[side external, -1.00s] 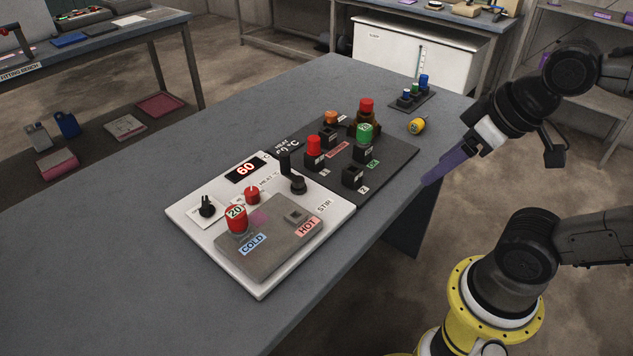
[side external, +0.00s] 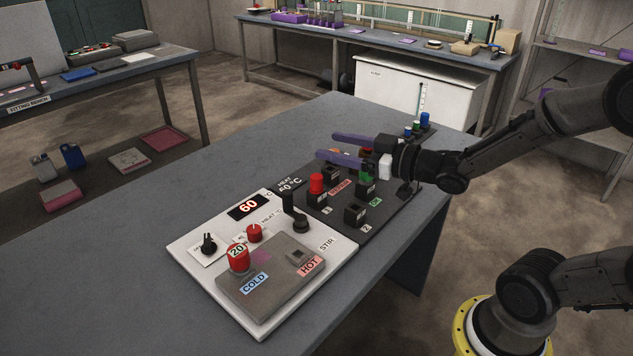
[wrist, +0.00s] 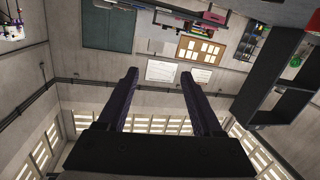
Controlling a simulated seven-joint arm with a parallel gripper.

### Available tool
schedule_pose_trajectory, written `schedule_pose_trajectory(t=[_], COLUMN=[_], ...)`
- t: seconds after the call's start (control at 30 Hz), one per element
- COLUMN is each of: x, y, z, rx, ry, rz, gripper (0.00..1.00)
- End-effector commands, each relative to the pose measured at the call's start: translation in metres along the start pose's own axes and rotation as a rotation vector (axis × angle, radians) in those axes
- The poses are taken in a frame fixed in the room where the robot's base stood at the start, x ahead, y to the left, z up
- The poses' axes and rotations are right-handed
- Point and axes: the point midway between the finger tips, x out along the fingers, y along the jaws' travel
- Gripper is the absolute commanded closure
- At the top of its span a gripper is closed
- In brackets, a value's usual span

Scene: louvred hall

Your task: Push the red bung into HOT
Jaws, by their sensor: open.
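A red bung (side external: 316,184) stands upright in the black holder marked 1, on the dark rack board. A larger red cylinder marked 20 (side external: 239,259) stands by the blue COLD label. In the wrist view the fingers (wrist: 160,76) are open and empty, facing the walls.
The white heater plate (side external: 202,263) carries knobs, a black lever and a display reading 60. A green bung (side external: 367,171) and other items behind it are partly hidden by my gripper. Blue-capped pieces (side external: 425,120) stand at the back.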

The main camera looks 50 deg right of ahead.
Motion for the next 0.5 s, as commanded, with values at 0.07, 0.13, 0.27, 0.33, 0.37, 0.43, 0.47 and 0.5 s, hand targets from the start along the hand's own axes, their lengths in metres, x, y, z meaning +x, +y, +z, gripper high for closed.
schedule_pose_trajectory(t=[0.07,0.13,0.27,0.33,0.37,0.43,0.47,0.5], x=[-0.001,-0.004,-0.013,-0.018,-0.018,-0.018,-0.016,-0.014], y=[0.002,0.004,0.010,0.013,0.016,0.020,0.020,0.020], z=[0.036,0.064,0.107,0.118,0.120,0.119,0.120,0.120], rx=[0.037,0.065,0.109,0.125,0.128,0.127,0.127,0.127], ry=[-0.012,-0.037,-0.106,-0.127,-0.130,-0.129,-0.129,-0.129], rz=[-0.015,-0.017,0.009,0.026,0.033,0.042,0.043,0.043], gripper=[0.32,0.32,0.32,0.32,0.32,0.32,0.32,0.32])
